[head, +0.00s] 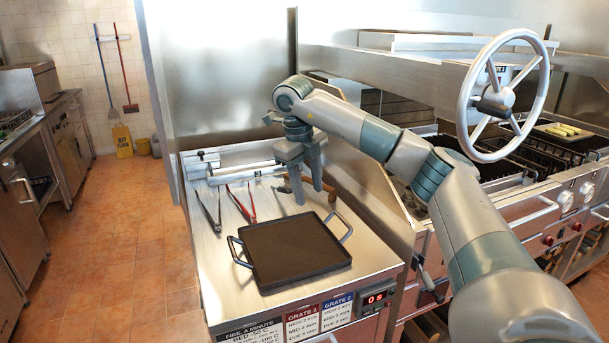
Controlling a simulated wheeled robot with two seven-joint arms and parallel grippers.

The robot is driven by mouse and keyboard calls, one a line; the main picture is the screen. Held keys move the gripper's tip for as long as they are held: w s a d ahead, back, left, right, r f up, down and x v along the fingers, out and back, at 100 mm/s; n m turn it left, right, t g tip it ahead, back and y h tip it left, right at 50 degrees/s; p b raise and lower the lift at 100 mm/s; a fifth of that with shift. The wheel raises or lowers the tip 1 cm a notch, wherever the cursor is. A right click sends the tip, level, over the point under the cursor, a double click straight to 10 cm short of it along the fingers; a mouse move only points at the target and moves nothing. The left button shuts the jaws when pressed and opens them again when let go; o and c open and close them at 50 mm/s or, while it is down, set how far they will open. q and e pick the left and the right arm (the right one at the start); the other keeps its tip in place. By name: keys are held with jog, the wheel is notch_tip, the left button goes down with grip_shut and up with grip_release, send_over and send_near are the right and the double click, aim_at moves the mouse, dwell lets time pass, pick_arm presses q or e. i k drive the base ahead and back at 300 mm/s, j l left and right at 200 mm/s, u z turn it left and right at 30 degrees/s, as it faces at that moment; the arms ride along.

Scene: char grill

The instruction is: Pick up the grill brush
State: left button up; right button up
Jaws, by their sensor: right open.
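A brown, wooden-looking handle (284,189), which looks like part of the grill brush, lies at the back right of the steel counter (379,252). It runs behind the fingers of my right gripper, and its head is not clear to see. My right gripper (308,192) points down over it, open, with its fingers around or just in front of the handle; I cannot tell whether they touch it. My left gripper is out of view.
A black griddle pan (293,249) with side handles sits in front of the gripper. Dark tongs (208,211) and red-handled tongs (242,206) lie to the left. A metal handwheel (501,96) stands by the grill on the right.

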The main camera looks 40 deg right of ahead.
aim_at(332, 195)
jog(key=i+l, duration=0.95)
jog(key=l, duration=0.2)
